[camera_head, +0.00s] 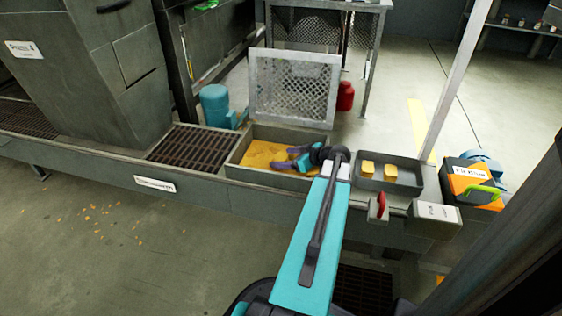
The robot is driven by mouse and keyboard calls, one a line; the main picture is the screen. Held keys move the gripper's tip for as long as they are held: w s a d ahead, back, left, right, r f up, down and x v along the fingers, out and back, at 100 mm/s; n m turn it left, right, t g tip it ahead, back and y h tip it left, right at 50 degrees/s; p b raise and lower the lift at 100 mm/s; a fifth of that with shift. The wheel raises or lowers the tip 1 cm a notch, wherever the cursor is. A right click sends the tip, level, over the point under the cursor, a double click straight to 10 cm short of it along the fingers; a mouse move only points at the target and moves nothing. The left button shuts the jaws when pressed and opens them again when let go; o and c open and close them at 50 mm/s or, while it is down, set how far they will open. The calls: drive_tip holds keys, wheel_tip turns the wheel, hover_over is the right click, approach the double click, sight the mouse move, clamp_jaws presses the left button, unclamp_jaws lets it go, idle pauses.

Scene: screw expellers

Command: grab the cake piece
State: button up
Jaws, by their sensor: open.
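Two small yellow blocks, which look like cake pieces, lie in a shallow grey tray (408,188): a left piece (367,167) and a right piece (391,173). My gripper (282,159) is left of that tray, over a grey bin (236,158) of loose orange-yellow material (262,154). Its dark fingers are apart, point left and hold nothing that I can see. I cannot tell whether they touch the material. My wrist and arm hide the bin's right part, so a piece there could be hidden.
A raised mesh lid (293,88) stands behind the bin. A grate (190,148) lies to its left. A red lever (380,206) and white labelled box (434,217) sit in front of the tray. An orange-and-black machine (472,184) and pale post (458,80) stand right.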

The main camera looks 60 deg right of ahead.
sight(284, 159)
drive_tip(key=shift+w+f, duration=0.1)
drive_tip(key=shift+w, duration=0.15)
idle(0.3)
drive_tip(key=c, duration=1.1)
wheel_tip(284, 159, up, 10)
drive_tip(key=p, duration=0.4)
